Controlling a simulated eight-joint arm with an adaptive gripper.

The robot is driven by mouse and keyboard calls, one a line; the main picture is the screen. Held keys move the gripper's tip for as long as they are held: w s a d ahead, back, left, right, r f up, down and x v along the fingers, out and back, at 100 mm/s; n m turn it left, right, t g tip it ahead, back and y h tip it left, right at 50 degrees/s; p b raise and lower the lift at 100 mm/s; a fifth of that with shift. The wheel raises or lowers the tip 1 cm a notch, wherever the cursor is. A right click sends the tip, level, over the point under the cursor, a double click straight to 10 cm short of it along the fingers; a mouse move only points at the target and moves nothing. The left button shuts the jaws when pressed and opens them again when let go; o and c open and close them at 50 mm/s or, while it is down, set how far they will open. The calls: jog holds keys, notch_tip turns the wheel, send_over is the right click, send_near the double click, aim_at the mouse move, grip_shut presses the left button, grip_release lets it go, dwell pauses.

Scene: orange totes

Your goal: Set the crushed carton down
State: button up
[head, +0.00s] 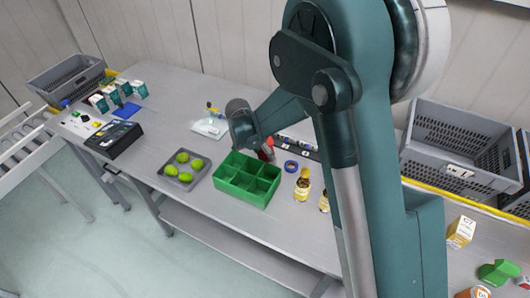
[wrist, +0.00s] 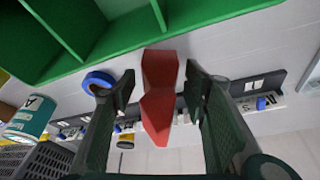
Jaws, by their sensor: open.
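The crushed carton (wrist: 160,98) is red and pinched in at its middle. In the wrist view it is between the two fingers of my gripper (wrist: 160,84), with a gap showing on each side. My gripper is open. The carton appears to rest on the grey table, just beside the green divided tray (wrist: 130,38). In the head view a small red part of the carton (head: 270,141) shows behind the tray. My arm and gripper hide much of that spot.
A blue tape roll (head: 291,166) and bottles (head: 303,184) stand right of the green tray. A dark strip with small items runs behind. A grey tray of green fruit (head: 184,178) lies left. Grey totes (head: 462,150) stand at right and far left.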

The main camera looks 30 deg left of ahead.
jog(key=v, duration=1.1)
jog(key=shift+r, duration=0.25)
jog(key=shift+s+d, duration=0.1)
dwell(0.5)
jog(key=d+r+n, duration=0.1)
jog(key=d+r, duration=0.4)
jog(key=d, duration=0.5)
jog(key=d+r+y, duration=0.1)
jog(key=d+r, duration=0.5)
jog(key=d, duration=0.5)
jog(key=d+r+n, duration=0.1)
jog(key=d+r, duration=0.4)
jog(key=d, duration=0.5)
jog(key=s+d+r+n+t+y, duration=0.15)
jog(key=s+d, duration=0.25)
jog(key=d, duration=0.4)
jog(key=s+d+r+h, duration=0.1)
jog(key=s+d+r, duration=0.25)
jog(key=d, duration=0.45)
jog(key=s+d+f+t, duration=0.1)
jog(key=s+d+f, duration=0.2)
jog(key=s+d, duration=0.9)
jog(key=shift+s+d+n, duration=0.35)
jog(key=shift+s+n, duration=0.1)
jog(key=shift+t, duration=0.25)
